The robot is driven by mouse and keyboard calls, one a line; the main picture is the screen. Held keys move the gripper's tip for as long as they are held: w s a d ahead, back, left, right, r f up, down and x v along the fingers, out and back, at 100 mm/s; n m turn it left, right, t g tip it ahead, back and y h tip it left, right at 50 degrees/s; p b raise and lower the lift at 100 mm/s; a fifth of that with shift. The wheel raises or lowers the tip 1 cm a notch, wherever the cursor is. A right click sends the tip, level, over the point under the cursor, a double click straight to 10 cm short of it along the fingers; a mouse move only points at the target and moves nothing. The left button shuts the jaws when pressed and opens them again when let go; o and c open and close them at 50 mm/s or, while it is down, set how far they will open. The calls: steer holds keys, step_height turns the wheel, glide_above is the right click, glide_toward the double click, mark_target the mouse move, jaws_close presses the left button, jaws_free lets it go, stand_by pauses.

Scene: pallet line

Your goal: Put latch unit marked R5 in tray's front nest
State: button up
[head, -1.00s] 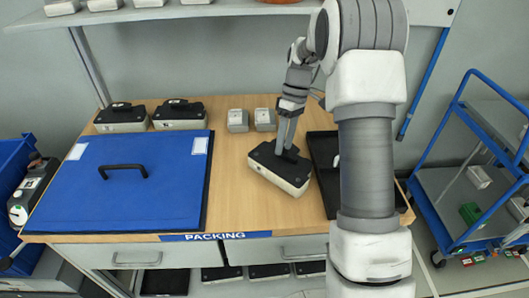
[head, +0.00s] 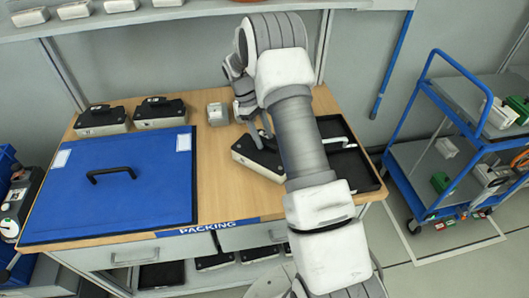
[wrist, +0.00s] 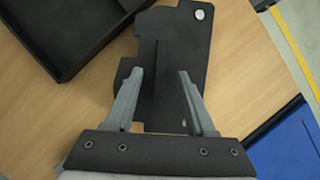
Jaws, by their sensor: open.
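A latch unit with a black top and cream body (head: 246,158) lies on the wooden bench, partly hidden by my arm. No R5 mark is readable on it. In the wrist view its black top (wrist: 160,30) shows, with a raised black ridge (wrist: 161,75) along the middle. My gripper (wrist: 159,75) is open over the unit, one finger on each side of the ridge. I cannot tell whether the fingers touch it. The black tray (head: 368,178) lies right of the unit, partly behind my arm; its nests are hard to make out. The tray's edge also shows in the wrist view (wrist: 75,65).
Two similar units (head: 101,121) (head: 160,113) stand at the back left of the bench. A blue panel with a black handle (head: 110,205) covers the left. A small grey block (head: 217,114) stands behind. A blue trolley (head: 425,165) is at the right.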

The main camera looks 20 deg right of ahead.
steer(key=shift+s+d+f, duration=0.1)
steer(key=shift+f, duration=0.25)
jaws_close()
stand_by(1.2)
